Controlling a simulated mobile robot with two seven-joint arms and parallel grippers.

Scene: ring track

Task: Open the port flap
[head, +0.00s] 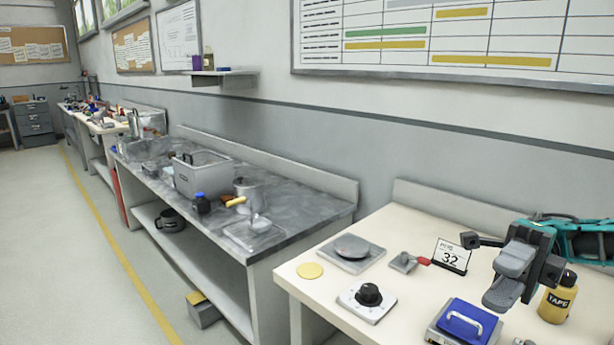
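A grey square plate with a round dark grey disc (352,246) lies on the cream bench at the right. A grey box with a blue lid and a pale handle (467,322) stands at the bench's front. I cannot tell for sure which of these is the port flap; the disc lies flat and the blue lid looks shut. My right gripper (503,285) is above the bench at the right, apart from both, up and right of the blue lid. Its grey fingers overlap in this view, so their opening is unclear. My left gripper is out of view.
On the cream bench (410,225) stand a dial box (367,303), a small red-handled switch (405,262), a "32" card (452,256), a yellow disc (310,271) and a yellow tape bottle (557,298). A grey bench (300,216) with a bin stands farther left.

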